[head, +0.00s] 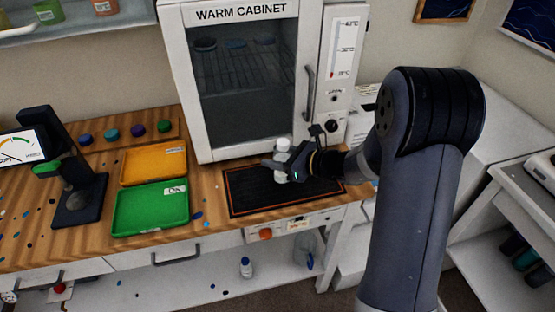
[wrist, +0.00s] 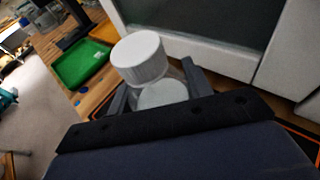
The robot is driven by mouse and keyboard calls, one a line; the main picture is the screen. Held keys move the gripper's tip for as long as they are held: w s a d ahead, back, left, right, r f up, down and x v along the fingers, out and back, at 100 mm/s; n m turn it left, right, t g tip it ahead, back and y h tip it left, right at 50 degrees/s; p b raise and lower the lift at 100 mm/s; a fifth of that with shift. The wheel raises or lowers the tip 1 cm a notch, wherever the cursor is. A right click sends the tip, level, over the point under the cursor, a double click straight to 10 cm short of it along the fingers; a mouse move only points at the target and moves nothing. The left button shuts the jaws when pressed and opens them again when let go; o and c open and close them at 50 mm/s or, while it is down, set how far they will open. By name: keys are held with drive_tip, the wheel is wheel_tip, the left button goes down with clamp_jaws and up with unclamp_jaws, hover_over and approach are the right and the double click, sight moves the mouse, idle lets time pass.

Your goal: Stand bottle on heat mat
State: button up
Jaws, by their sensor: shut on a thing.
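A small bottle with a white ribbed cap (wrist: 139,58) is between the fingers of my gripper (wrist: 152,92) in the wrist view. My gripper (head: 280,165) is shut on it. In the head view the white bottle (head: 281,158) looks upright over the heat mat (head: 240,198), a black mat with an orange outline. I cannot tell whether the bottle's base touches the mat. The fingers cover part of the bottle's body.
The closed warm cabinet (head: 190,90) stands right behind the mat. A green tray (head: 125,232) and an orange tray (head: 128,177) lie to the left. A dark stand (head: 80,210) is further left.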

drive_tip(key=shift+f, duration=0.6)
drive_tip(key=shift+f, duration=0.2)
drive_tip(key=o, duration=1.1)
drive_tip(key=shift+c, duration=0.2)
drive_tip(key=shift+r, duration=0.15)
drive_tip(key=shift+r, duration=0.2)
drive_tip(key=b+v, duration=0.1)
drive_tip(key=v, duration=1.1)
drive_tip(key=shift+f, duration=0.1)
